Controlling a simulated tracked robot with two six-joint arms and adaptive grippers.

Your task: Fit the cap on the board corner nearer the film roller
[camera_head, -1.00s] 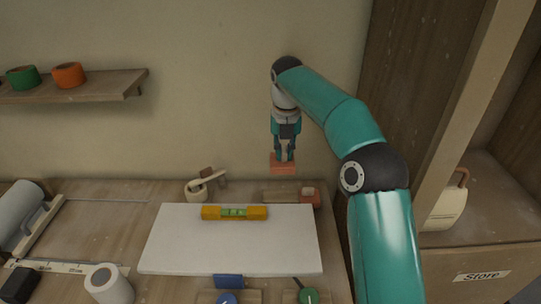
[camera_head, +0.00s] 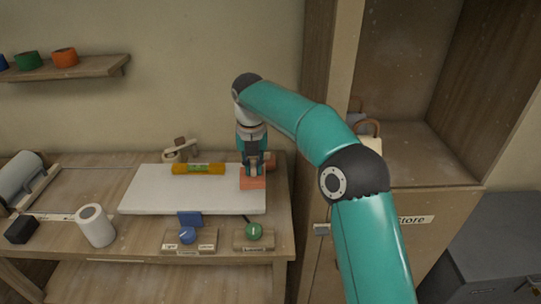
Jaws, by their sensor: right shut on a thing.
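My right gripper (camera_head: 253,168) points down and is shut on a small orange-red block, which looks like the cap (camera_head: 253,183). The cap is at the right end of the white board (camera_head: 160,198), over its right part. I cannot tell whether it touches the board. The board lies flat on the bench with a yellow spirit level (camera_head: 198,169) along its back edge. The film roller (camera_head: 20,174) stands at the far left of the bench, so the cap is at the end away from it. My left gripper is out of view.
A blue block (camera_head: 190,219) sits at the board's front edge. A blue knob (camera_head: 187,236) and a green knob (camera_head: 254,231) are in front. A white roll (camera_head: 95,226) and black block (camera_head: 21,229) stand front left. A cabinet (camera_head: 430,160) rises at the right.

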